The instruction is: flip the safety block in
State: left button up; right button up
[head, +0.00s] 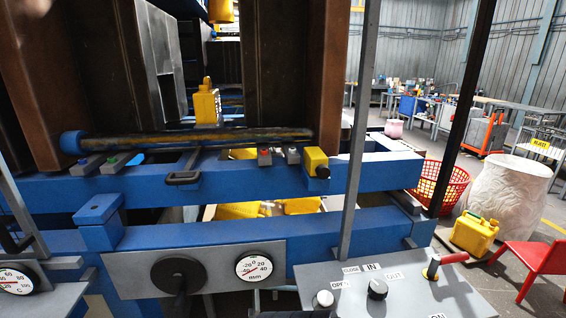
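A yellow block (316,162) with a dark round knob sits at the right end of the upper blue rail; I cannot tell for certain whether it is the safety block. A dark bar (200,141) with a blue end cap lies along the top of that rail, left of the yellow block. A grey control panel (420,300) at the lower right carries a black knob (377,288) beside IN and OUT labels, a white button (323,299) by OPEN and CLOSE labels, and a red-handled lever (446,262). Neither gripper can be made out.
Brown upright plates (330,80) stand behind the rails, and a grey post (355,140) crosses in front. A dial panel (195,268) is at the lower middle. A red basket (440,186), a yellow jerry can (474,233), a white bin (505,190) and a red chair (535,262) stand at the right.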

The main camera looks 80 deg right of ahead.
aim_at(316, 162)
jog(key=z, duration=2.8)
